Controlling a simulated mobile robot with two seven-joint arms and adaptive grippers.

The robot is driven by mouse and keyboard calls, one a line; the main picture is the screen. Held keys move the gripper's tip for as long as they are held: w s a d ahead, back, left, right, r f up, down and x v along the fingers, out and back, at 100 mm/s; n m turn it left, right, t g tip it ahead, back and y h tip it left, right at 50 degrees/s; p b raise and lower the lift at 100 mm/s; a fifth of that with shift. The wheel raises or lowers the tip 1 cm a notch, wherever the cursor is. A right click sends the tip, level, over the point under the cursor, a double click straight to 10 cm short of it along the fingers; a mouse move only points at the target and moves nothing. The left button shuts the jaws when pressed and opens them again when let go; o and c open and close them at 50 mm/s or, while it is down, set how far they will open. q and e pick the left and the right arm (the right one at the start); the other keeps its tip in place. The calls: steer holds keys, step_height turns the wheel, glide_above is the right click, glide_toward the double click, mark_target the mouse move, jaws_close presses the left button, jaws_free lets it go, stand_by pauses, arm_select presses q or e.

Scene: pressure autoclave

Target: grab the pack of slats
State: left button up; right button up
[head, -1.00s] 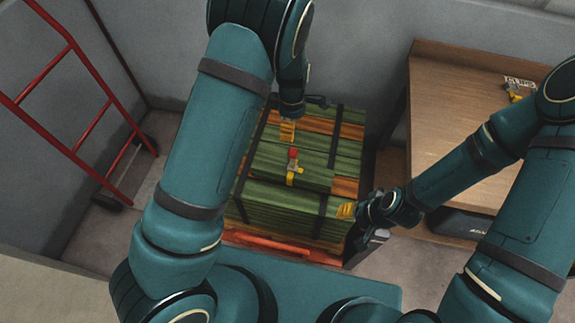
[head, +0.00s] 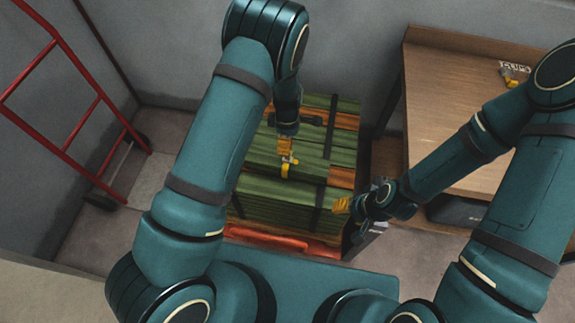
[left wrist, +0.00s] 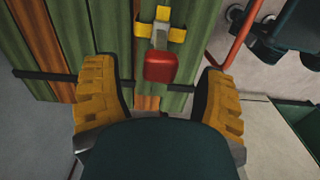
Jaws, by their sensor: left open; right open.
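The pack of slats (head: 315,160) is a stack of green and orange slats bound with dark straps. It sits low in the middle of the head view. A small clip-like fitting (head: 287,166), yellow and metal, is on its top; its red knob (left wrist: 160,67) shows in the left wrist view. My left gripper (head: 285,146) is open just above the fitting. In the left wrist view its yellow fingers (left wrist: 160,95) stand apart on either side of the knob, with contact not visible. My right gripper (head: 341,206) is open at the pack's near right side; contact is unclear.
A red-orange pallet or base (head: 268,238) shows under the pack. A red hand truck (head: 85,130) stands at the left by the grey wall. A wooden bench (head: 440,110) at the right carries a small container labelled CLIPS (head: 514,70), partly hidden by my right arm.

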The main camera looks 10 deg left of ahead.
arm_select(q)
step_height(320, 180, down, 3)
steer(key=shift+r, duration=0.2)
steer(key=shift+r, duration=0.1)
steer(key=shift+c, duration=0.2)
jaws_close()
steer(key=shift+r, duration=0.1)
